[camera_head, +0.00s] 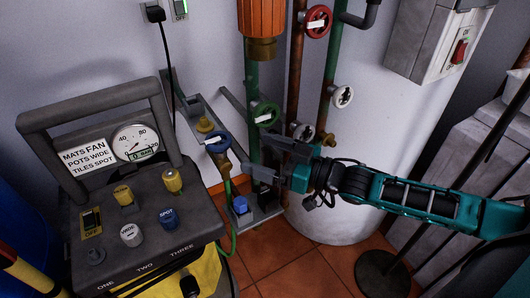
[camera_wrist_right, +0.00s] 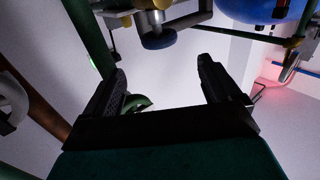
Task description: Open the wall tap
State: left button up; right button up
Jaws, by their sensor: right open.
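Several handwheels sit on pipes by the wall, and I cannot tell for sure which is the wall tap. A blue handwheel (camera_head: 218,142) with a white label is just left of my right gripper (camera_head: 258,157). A green handwheel (camera_head: 266,115) with a white label is just above the gripper. The right gripper is open and empty, its fingers pointing left, apart from the blue wheel. In the right wrist view, a blue round knob (camera_wrist_right: 158,39) shows beyond the open fingers, and part of a green wheel (camera_wrist_right: 137,103) shows near one finger. My left gripper is out of view.
A red handwheel (camera_head: 318,21) and a white one (camera_head: 342,96) are on pipes to the right. A grey control panel (camera_head: 70,225) with a gauge (camera_head: 135,143) stands at left. A white tank (camera_head: 385,130) stands behind my right arm. Tiled floor (camera_head: 275,250) shows below.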

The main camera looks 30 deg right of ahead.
dwell(0.4)
pick_arm(q)
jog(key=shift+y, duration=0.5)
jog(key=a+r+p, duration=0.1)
jog(key=p, duration=0.2)
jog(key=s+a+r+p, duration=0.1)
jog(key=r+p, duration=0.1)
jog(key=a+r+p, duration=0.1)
jog(key=p, duration=0.2)
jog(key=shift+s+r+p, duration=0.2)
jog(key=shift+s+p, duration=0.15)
pick_arm(e)
jog(key=s+a+f+m+g+h, duration=0.1)
jog(key=s+a+f+m+h, duration=0.1)
jog(key=s+f+h, duration=0.2)
jog(key=s+a+f+m+g+h, duration=0.2)
jog(key=s+f+h, duration=0.2)
jog(key=s, duration=0.6)
notch_tip(320, 180, down, 3)
jog(key=shift+a+r+m+g+h, duration=0.2)
jog(key=shift+a+m+g+h, duration=0.1)
jog(key=shift+m+h, duration=0.1)
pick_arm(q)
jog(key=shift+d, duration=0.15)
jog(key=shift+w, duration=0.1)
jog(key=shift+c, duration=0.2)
